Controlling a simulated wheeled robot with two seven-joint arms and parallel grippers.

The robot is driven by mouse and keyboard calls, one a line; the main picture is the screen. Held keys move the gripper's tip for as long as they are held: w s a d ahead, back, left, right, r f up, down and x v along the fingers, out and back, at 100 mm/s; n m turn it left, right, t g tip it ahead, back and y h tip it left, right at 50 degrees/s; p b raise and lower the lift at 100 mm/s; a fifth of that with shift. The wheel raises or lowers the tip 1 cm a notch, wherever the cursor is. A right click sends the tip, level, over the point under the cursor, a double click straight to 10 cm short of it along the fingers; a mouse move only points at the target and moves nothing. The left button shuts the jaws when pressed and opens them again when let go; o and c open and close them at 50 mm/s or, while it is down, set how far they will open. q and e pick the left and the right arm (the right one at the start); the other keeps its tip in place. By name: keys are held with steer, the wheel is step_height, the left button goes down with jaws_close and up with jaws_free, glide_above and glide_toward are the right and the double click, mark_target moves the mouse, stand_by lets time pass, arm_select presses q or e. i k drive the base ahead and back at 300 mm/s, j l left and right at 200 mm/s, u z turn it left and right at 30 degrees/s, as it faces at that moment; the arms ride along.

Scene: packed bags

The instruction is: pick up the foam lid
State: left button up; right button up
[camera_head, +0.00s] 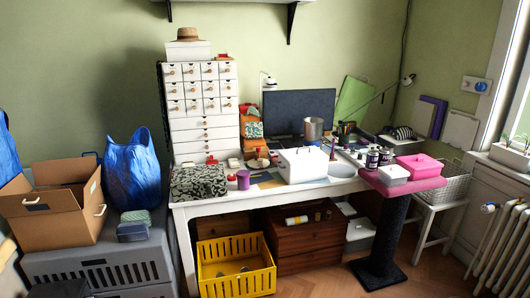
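A white box (303,172) stands on the desk, right of its middle. Its pale flat top (303,156) looks like a lid and appears to lie closed on the box; I cannot tell whether it is foam. A smaller white box (393,175) with a light top sits on a pink-topped stand at the desk's right end. Neither of my grippers shows in the head view, and nothing is seen touching either box.
The white desk (240,202) is crowded with a drawer tower, patterned case, monitor, metal pot and jars. A pink box (418,166) sits beside the small white box. A yellow crate (236,272), grey carrier and dark-based stand crowd the floor. Wooden floor shows at the lower right.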

mark_target(306, 154)
steer(key=i, duration=1.15)
steer(key=i+l+u, duration=0.6)
steer(key=l, duration=0.25)
steer(key=i+l+u, duration=0.3)
steer(key=l, duration=0.25)
steer(key=i+l+u, duration=0.2)
steer(key=l, duration=0.25)
steer(key=l+u, duration=0.2)
steer(key=l, duration=0.25)
steer(key=i+l+u, duration=0.25)
steer(key=l, duration=0.25)
steer(key=k, duration=0.15)
